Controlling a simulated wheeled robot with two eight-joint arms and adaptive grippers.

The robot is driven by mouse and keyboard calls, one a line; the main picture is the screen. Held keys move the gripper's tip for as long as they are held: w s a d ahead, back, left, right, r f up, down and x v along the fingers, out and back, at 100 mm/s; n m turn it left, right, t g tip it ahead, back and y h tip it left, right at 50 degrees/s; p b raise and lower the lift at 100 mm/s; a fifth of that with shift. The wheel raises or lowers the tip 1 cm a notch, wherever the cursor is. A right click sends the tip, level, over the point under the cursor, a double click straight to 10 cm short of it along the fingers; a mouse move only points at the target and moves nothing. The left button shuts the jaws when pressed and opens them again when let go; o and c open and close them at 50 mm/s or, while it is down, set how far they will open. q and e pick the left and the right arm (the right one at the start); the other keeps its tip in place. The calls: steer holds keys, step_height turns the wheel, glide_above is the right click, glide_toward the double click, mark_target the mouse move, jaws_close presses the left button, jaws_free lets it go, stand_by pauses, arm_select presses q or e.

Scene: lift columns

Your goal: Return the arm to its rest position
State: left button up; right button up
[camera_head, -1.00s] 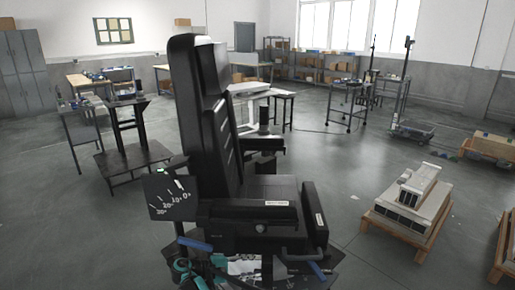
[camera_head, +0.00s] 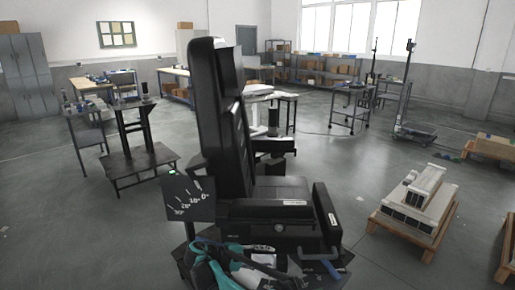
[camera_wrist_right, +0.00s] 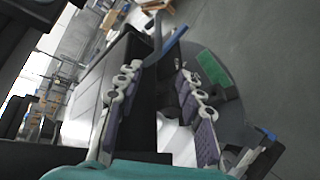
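My right gripper (camera_head: 232,268) shows as teal and white parts at the bottom of the head view, low in front of the black seat (camera_head: 262,190). In the right wrist view, its two fingers with purple pads stand apart, and the gripper (camera_wrist_right: 160,85) is open. No object is held between the fingers; dark seat parts show behind the gap. My left gripper cannot be made out in the head view.
A dial plate (camera_head: 188,197) stands left of the seat. A blue-handled lever (camera_head: 328,268) is at its lower right; a green pad (camera_wrist_right: 215,70) lies beyond the fingers. A pallet (camera_head: 405,225) bears grey blocks at right. Open floor lies between.

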steer(key=s+d+r+m+y, duration=0.3)
steer(key=s+d+r+y, duration=0.4)
steer(key=s+d+r, duration=0.6)
steer(key=s+d+f+m+t+y, duration=0.1)
steer(key=s+f+m+y, duration=0.2)
steer(key=s, duration=0.6)
steer(key=s+d+f+m+t+y, duration=0.1)
steer(key=s+f+m+t+y, duration=0.1)
steer(key=s, duration=0.8)
steer(key=shift+s+f+m+y, duration=0.25)
steer(key=shift+f+m+y, duration=0.3)
steer(key=shift+m, duration=0.25)
steer(key=shift+d, duration=0.1)
